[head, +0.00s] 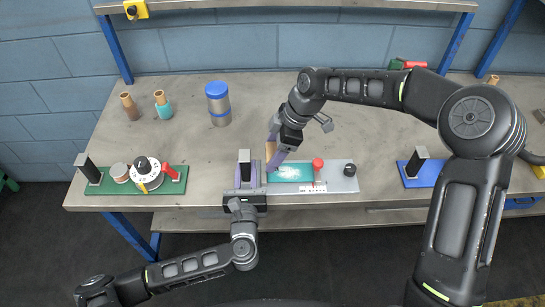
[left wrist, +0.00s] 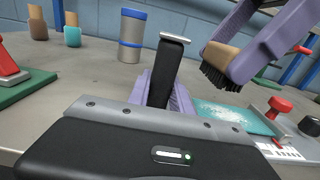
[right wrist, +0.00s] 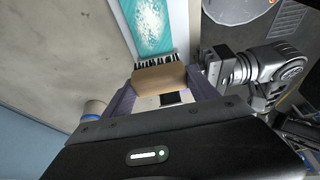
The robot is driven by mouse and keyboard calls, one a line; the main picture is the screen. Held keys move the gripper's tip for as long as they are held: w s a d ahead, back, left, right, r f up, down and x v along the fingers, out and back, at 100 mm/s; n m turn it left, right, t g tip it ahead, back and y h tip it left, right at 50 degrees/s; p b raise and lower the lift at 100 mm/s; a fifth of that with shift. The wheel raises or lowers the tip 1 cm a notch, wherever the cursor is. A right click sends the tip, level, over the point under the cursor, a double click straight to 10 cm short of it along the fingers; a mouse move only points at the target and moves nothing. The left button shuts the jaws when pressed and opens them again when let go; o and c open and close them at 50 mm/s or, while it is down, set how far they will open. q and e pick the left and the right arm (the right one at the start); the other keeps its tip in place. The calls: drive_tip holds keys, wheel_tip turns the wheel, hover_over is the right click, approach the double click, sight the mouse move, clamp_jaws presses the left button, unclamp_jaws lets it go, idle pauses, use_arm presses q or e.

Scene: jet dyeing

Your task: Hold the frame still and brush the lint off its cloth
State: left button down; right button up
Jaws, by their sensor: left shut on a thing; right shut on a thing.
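The frame is a grey plate (head: 340,181) near the table's front edge. It carries a teal cloth (head: 286,174) with a whitish lint patch, which also shows in the left wrist view (left wrist: 232,117). A red knob (head: 318,163) and a black knob (head: 350,169) stand on the plate. My left gripper (head: 245,170) is shut on an upright black handle (left wrist: 168,72) at the frame's left end. My right gripper (head: 277,143) is shut on a wooden brush (right wrist: 160,77) with dark bristles. The bristles point down and appear just above the cloth's left end.
A green board (head: 130,180) with a dial and red lever lies at the left. A blue-lidded canister (head: 218,103) and two small bottles (head: 163,105) stand behind. A blue base with a black post (head: 417,165) is at the right. The table behind the frame is mostly clear.

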drive_tip(key=shift+r, duration=0.35)
drive_tip(key=shift+r, duration=1.5)
drive_tip(key=shift+f, duration=0.1)
